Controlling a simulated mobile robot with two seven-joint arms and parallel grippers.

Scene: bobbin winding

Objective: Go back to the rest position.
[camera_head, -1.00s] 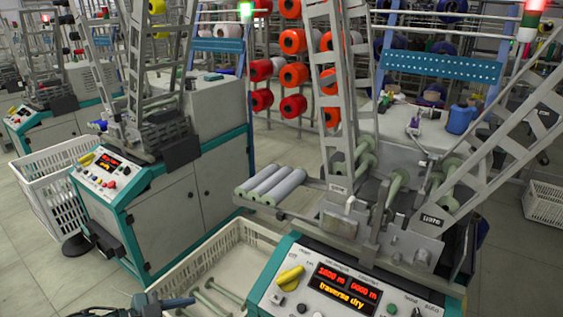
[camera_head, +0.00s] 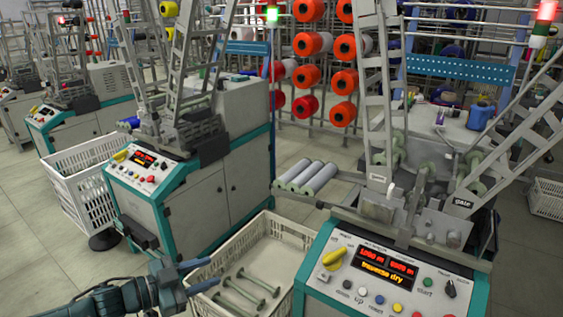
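My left gripper (camera_head: 198,276) is at the lower left in the head view, beside the left rim of the white crate. Its two dark blue fingers are spread apart with nothing between them. My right gripper is not in the picture. The near winding machine (camera_head: 400,268) has a teal-edged panel with a yellow knob, several buttons and a lit display that includes "traverse dry".
A white crate (camera_head: 285,226) between the two machines holds several greenish empty bobbins (camera_head: 247,284). Grey rolls (camera_head: 312,177) lie on the near machine's side tray. A second winding machine (camera_head: 238,176) and another white crate (camera_head: 86,189) stand left. Grey floor shows between them.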

